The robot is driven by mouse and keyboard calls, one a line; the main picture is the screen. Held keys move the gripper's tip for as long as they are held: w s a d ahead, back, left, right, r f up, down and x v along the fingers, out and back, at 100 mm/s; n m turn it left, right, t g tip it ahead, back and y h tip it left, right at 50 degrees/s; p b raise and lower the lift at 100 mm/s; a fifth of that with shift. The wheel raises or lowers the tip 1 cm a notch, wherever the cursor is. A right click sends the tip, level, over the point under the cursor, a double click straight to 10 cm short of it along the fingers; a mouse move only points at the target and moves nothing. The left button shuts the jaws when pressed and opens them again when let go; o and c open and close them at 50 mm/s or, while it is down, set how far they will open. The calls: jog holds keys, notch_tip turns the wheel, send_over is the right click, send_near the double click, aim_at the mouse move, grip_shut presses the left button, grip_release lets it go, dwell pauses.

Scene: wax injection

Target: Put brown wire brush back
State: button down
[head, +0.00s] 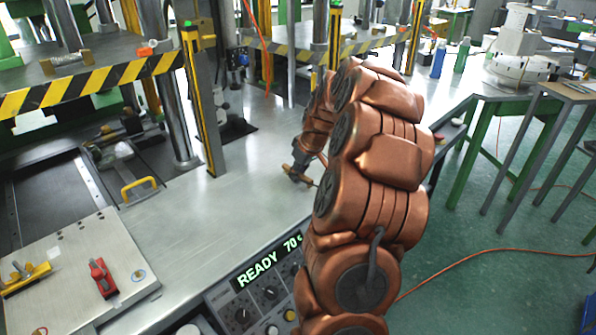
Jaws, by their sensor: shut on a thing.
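My gripper (297,174) hangs over the metal worktop in the middle of the head view, to the left of my copper-coloured arm. It is shut on a thin brown thing (312,183), which looks like the handle of the brown wire brush. Only a short piece of it shows at the fingers; the bristles cannot be made out. The gripper is small here, and I cannot tell whether the brush touches the worktop (230,215).
A press with a yellow-black striped edge (95,82) and steel columns stands at the left. A plate (75,300) with a red clamp (103,278) lies front left. A control panel (265,290) faces front. Bottles (438,60) stand at the back right. The central worktop is clear.

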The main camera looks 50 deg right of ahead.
jog(key=shift+f, duration=0.15)
jog(key=c, duration=1.1)
grip_release()
jog(key=shift+r, duration=0.25)
jog(key=b+v, duration=0.1)
jog(key=v, duration=1.1)
